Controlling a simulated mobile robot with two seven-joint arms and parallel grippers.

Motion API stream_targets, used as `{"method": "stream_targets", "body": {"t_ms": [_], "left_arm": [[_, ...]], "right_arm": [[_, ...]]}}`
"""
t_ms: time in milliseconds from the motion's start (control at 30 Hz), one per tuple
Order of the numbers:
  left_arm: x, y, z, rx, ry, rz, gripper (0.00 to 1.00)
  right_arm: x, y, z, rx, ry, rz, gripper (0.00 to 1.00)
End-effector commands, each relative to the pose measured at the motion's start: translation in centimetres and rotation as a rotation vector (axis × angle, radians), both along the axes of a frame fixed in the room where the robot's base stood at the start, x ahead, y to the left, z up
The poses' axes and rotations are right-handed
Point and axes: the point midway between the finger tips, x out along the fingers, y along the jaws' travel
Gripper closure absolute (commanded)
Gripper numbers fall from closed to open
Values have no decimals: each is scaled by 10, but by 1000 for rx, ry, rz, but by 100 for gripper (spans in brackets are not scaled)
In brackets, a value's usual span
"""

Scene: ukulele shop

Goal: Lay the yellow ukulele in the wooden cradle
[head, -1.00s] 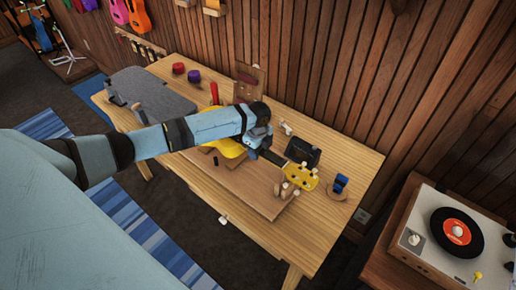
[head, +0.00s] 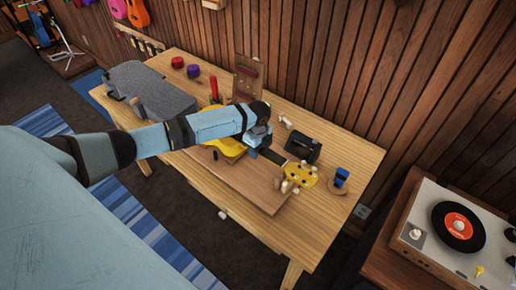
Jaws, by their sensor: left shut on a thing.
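The yellow ukulele lies flat over the workbench, its yellow body (head: 229,153) partly hidden behind my left arm and its yellow headstock (head: 302,178) pointing to the right. My left gripper (head: 260,146) is shut on the ukulele's dark neck, between body and headstock. The wooden cradle, a brown board (head: 232,178) with pale pegs at its right end, is directly under the ukulele. The headstock is just by these pegs; I cannot tell whether the ukulele touches the cradle. My right gripper is not in view.
A grey case-like block (head: 150,92) sits at the bench's left end. A record player (head: 450,235) is at right. The bench's front right is bare.

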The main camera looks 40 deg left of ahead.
Motion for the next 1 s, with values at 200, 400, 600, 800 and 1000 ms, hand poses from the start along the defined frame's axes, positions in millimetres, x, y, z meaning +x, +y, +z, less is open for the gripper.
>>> {"method": "stream_targets", "body": {"t_ms": [200, 400, 600, 800, 1000], "left_arm": [[0, 0, -8, 1, 0, 0, 100], [0, 0, -17, 1, -1, 0, 100], [0, 0, -27, 1, -1, 0, 100], [0, 0, -37, 1, 0, 0, 100], [0, 0, -44, 0, -1, 0, 100]], "right_arm": [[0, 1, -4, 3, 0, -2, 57], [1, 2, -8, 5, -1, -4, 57], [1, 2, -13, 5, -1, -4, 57], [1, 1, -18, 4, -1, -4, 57], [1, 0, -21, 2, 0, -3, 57]]}}
